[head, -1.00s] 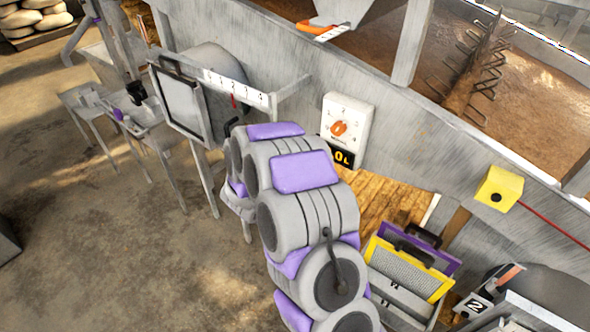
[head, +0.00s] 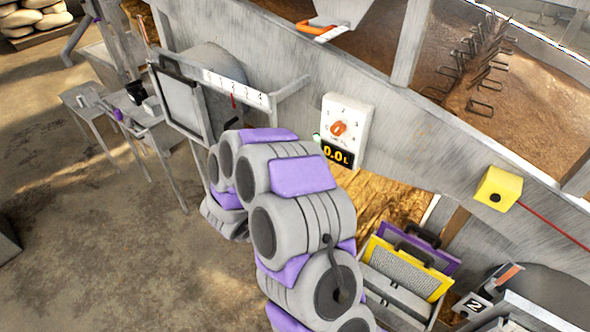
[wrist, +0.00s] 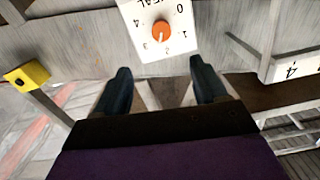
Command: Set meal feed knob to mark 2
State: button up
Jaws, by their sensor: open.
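The orange meal feed knob (head: 339,128) is on a white panel (head: 354,112) on the grey wall, right of my arm in the head view. The wrist view shows the knob (wrist: 161,30) upside down at the top, with marks 0 to 4 around it on the panel (wrist: 180,10). Its pale pointer line faces down in that view, towards the marks 2 and 3; the exact mark is unclear. My gripper (wrist: 161,78) is open and empty, its dark fingers apart and below the knob in the picture. My arm hides the gripper in the head view.
A black display (head: 337,156) under the knob reads 0.0 L. A yellow box (head: 498,188) with a red cord is on the wall at right. A numbered scale bar (head: 235,88) juts out left of the panel. Yellow (head: 410,268) and purple framed screens stand in a bin below.

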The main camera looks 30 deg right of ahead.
jog(key=shift+v, duration=1)
jog(key=p+v, duration=0.2)
jog(key=v, duration=1.5)
jog(key=shift+a, duration=0.3)
